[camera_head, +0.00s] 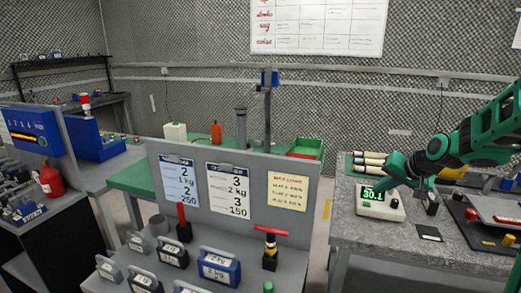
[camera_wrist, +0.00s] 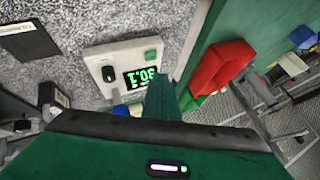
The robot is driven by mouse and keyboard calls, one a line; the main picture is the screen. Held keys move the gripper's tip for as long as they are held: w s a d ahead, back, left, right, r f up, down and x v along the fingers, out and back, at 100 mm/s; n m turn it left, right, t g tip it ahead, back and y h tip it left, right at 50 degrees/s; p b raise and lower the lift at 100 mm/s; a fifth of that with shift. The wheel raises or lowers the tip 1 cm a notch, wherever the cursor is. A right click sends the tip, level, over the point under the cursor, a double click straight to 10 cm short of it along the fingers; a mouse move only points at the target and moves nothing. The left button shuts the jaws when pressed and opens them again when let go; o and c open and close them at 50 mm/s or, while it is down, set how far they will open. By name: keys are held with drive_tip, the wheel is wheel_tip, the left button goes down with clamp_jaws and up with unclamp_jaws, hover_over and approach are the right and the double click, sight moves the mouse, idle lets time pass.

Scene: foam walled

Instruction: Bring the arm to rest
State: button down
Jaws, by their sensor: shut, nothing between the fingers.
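My arm (camera_head: 455,145), green and black, reaches in from the right in the head view, over the grey speckled bench (camera_head: 350,225). My gripper (camera_head: 378,188) is low beside a white meter (camera_head: 391,211) whose green display reads 30.1. In the wrist view the green finger of my gripper (camera_wrist: 160,100) lies close to the same meter (camera_wrist: 103,60). The gripper is shut with nothing seen in it. Whether it touches the meter cannot be told.
A grey panel (camera_head: 240,165) with posted sheets stands left, above several labelled weights (camera_head: 220,268). A red block (camera_wrist: 222,65) shows in the wrist view.

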drive_tip(key=s+a+f+g+h, duration=0.1)
drive_tip(key=s+g, duration=0.7)
drive_tip(key=s, duration=2.9)
drive_tip(key=shift+s+a+f, duration=0.25)
drive_tip(key=shift+s+f, duration=0.05)
drive_tip(key=shift+f, duration=0.4)
drive_tip(key=shift+w+f+h, duration=0.25)
drive_tip(key=shift+w+h, duration=0.05)
drive_tip(key=shift+w, duration=0.35)
